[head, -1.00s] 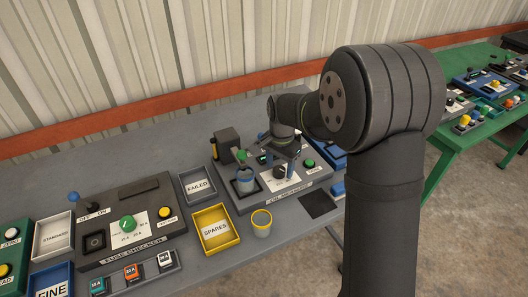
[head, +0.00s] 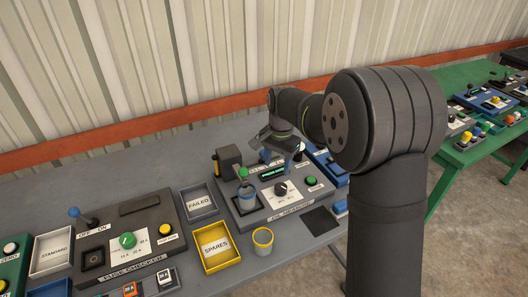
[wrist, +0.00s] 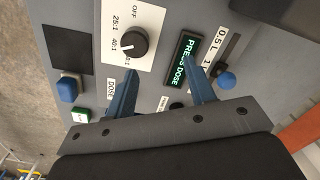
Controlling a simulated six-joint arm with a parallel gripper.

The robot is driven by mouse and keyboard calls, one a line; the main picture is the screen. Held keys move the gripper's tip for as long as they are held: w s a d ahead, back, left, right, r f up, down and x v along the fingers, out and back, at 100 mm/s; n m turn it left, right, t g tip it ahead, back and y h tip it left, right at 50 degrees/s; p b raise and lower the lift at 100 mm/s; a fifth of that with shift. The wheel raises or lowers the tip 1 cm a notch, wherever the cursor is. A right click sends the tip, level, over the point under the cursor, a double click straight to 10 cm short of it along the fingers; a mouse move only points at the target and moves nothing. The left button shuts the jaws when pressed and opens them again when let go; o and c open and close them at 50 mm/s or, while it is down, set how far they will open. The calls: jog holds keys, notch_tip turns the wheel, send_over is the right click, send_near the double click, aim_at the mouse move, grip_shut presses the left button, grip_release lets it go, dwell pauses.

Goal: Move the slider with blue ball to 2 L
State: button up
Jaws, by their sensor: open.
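The slider's blue ball (wrist: 227,80) shows in the wrist view, on a dark slot in the grey oil measure panel (wrist: 265,55). Labels 0.5 L and 1 L run beside the slot. No 2 L mark is readable; part of the scale is behind a finger. My gripper (wrist: 162,68) is open and empty above the panel, with its blue fingers apart. The ball lies just right of the right finger, outside the jaws. In the head view, my gripper (head: 276,158) hangs over the back of the panel, and I cannot make out the slider.
A black dial (wrist: 128,42) and a lit display (wrist: 187,60) reading PRESS DOSE lie under the fingers. Another blue-ball lever (head: 74,212) belongs to the fuse checker.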

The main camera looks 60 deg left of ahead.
jog(key=w+a+r+y, duration=0.25)
jog(key=a+r, duration=0.55)
jog(key=r, duration=0.5)
jog(key=shift+n+g+h, duration=0.4)
jog(key=shift+h, duration=0.05)
jog(key=a+f, duration=0.1)
jog(key=f, duration=0.4)
jog(key=s+a+f, duration=0.1)
jog(key=f, duration=0.5)
jog(key=a+f, duration=0.1)
jog(key=f, duration=0.5)
jog(key=shift+s, duration=0.2)
